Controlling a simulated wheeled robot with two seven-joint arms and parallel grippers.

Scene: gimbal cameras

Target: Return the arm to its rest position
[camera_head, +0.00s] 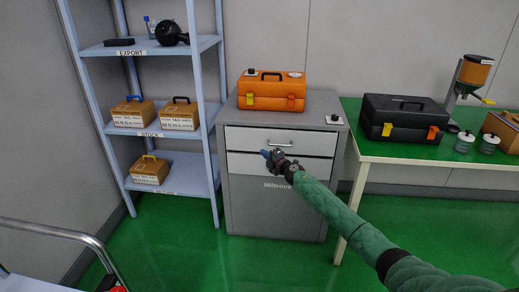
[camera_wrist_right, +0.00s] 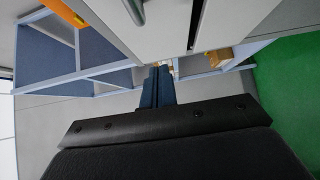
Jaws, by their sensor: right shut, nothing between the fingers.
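My right arm (camera_head: 345,215) reaches in from the lower right in the head view. My right gripper (camera_head: 266,154) is shut and empty in front of the grey cabinet (camera_head: 277,209), at the height of its drawers. In the right wrist view the blue fingers (camera_wrist_right: 158,87) are together with nothing between them. The upper drawer (camera_head: 280,141) has a metal handle, also seen in the wrist view (camera_wrist_right: 136,12). The lower drawer front (camera_head: 310,170) is partly hidden by the gripper. My left gripper is not in view.
An orange toolbox (camera_head: 271,93) stands on the cabinet. A shelf rack (camera_head: 206,110) with several boxes is on the left. A table (camera_head: 395,150) on the right bears a black toolbox (camera_head: 403,120), jars and a dispenser (camera_head: 471,77). The green floor (camera_head: 180,245) is clear before the cabinet.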

